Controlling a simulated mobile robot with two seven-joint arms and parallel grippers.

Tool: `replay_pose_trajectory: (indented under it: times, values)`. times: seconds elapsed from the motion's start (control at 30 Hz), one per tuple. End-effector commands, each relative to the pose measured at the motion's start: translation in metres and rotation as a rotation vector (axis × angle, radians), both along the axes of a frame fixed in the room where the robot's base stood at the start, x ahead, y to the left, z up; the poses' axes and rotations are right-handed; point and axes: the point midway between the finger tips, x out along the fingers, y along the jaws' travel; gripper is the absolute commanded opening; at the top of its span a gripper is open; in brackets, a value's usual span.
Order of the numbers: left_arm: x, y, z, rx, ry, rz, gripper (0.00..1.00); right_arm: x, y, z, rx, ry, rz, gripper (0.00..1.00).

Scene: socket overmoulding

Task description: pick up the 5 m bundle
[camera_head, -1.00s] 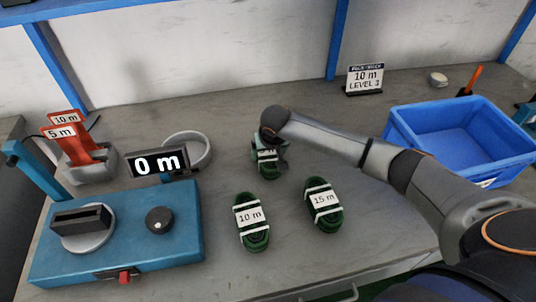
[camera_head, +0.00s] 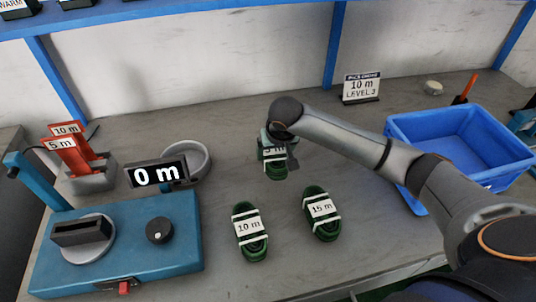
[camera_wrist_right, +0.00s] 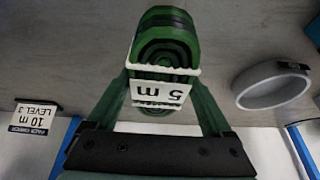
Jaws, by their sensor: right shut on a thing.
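The 5 m bundle (camera_head: 276,169) is a green coil with white ties and a white label. My right gripper (camera_head: 275,146) is over it in the head view and hides part of it. In the right wrist view the right gripper (camera_wrist_right: 160,100) has its two fingers on either side of the 5 m bundle (camera_wrist_right: 165,45), shut on it. The label reads upside down there. Whether the bundle is clear of the table is hard to tell. My left gripper is not in view.
The 10 m bundle (camera_head: 249,234) and 15 m bundle (camera_head: 322,214) lie in front. A blue bin (camera_head: 405,150) stands right. A teal machine (camera_head: 185,235) with a 0 m display (camera_head: 157,172) stands left. A grey ring (camera_head: 205,160) and 10 m sign (camera_head: 361,88) are behind.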

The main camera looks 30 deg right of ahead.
Motion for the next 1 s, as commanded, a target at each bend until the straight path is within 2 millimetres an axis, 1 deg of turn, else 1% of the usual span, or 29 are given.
replay_pose_trajectory:
  times: [0.03, 0.13, 0.4, 0.6, 0.8, 1.0]
  values:
    - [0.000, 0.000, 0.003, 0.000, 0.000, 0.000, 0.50, -0.006, -0.002, 0.010, -0.001, -0.002, 0.001, 0.22]
    - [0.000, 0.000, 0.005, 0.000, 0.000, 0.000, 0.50, -0.019, -0.006, 0.026, -0.001, -0.003, 0.001, 0.22]
    - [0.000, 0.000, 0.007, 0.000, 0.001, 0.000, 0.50, -0.062, -0.018, 0.043, -0.003, 0.001, 0.001, 0.22]
    - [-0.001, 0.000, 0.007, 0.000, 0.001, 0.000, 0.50, -0.086, -0.025, 0.054, -0.002, 0.000, 0.001, 0.22]
    - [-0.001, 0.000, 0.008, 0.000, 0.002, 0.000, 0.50, -0.101, -0.029, 0.061, -0.001, -0.001, 0.000, 0.22]
    - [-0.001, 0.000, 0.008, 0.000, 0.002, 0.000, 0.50, -0.105, -0.030, 0.063, -0.001, 0.000, 0.000, 0.22]
